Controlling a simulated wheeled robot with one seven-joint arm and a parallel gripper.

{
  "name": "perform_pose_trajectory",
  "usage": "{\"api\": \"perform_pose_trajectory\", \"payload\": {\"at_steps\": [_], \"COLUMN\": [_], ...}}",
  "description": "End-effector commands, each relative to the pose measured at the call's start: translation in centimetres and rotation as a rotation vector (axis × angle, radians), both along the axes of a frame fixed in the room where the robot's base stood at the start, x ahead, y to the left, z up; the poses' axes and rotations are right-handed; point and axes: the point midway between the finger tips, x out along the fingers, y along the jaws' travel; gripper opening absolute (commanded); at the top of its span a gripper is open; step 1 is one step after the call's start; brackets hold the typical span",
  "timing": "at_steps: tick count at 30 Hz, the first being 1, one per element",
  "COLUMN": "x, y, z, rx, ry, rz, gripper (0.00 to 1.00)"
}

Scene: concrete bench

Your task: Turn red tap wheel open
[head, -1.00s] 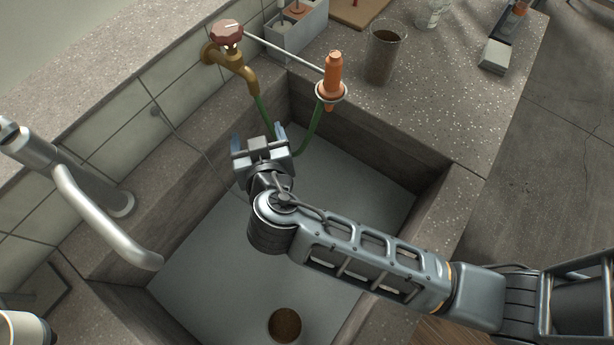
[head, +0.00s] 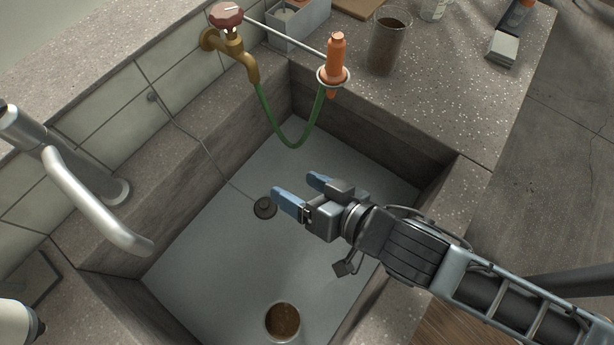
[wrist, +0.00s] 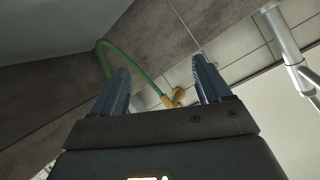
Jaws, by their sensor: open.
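The red tap wheel (head: 226,15) sits on top of the brass tap (head: 238,58) on the tiled wall at the back left of the sink. A green hose (head: 294,143) hangs from the spout in a loop up to an orange nozzle (head: 336,62) held in a ring. My gripper (head: 297,184) is open and empty over the sink basin, well below and to the right of the wheel, touching nothing. In the wrist view the fingers (wrist: 163,80) stand apart, with the brass tap (wrist: 176,97) and green hose (wrist: 133,62) beyond them. The red wheel cannot be made out there.
A chrome faucet (head: 95,205) reaches over the sink at left. A glass of brown liquid (head: 387,42) and a grey box (head: 298,25) stand on the counter behind.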

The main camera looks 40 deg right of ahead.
Motion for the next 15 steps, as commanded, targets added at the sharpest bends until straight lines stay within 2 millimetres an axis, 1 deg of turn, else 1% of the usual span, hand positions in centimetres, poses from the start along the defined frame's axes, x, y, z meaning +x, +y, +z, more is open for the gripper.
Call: {"api": "perform_pose_trajectory", "payload": {"at_steps": [1, 6, 15], "x": [-0.45, -1.05, -1.09], "y": [-0.08, -0.08, -0.05], "z": [0.15, 0.74, 0.84], "rx": [0.014, 0.042, 0.045], "ry": [-0.006, -0.022, -0.024], "rz": [0.002, 0.007, 0.008], "gripper": [0.77, 0.77, 0.77]}}
